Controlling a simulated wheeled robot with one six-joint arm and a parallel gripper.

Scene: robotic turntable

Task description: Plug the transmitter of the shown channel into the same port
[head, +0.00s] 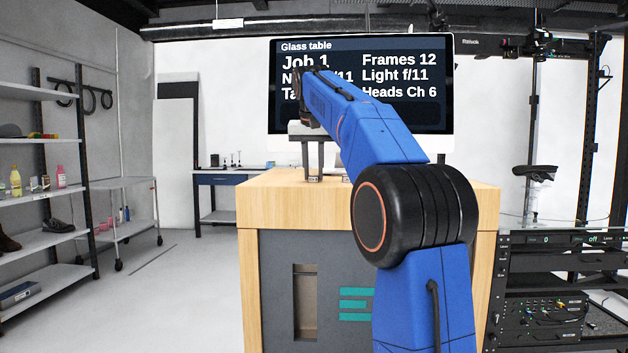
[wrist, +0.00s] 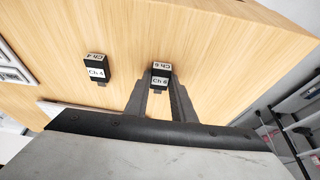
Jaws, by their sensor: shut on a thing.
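The screen (head: 360,120) reads "Heads Ch 6", partly behind my arm. A small black transmitter (wrist: 161,74) with white "Ch 6" labels sits between the fingers of my gripper (wrist: 160,88) in the wrist view. In the head view my gripper (head: 313,178) is low over the wooden counter, its fingers pointing down, shut on that transmitter. A second black transmitter (wrist: 96,68), its label apparently Ch 4, stands apart to the left on the wood. I cannot tell whether the held one touches the counter.
The wooden counter (head: 460,190) has free room around the transmitters. At right stands a dark rack with a black unit (head: 543,312) bearing several small ports; their labels are unreadable. A panel (head: 560,238) above it reads "0" and "off". Shelves (head: 40,190) stand at left.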

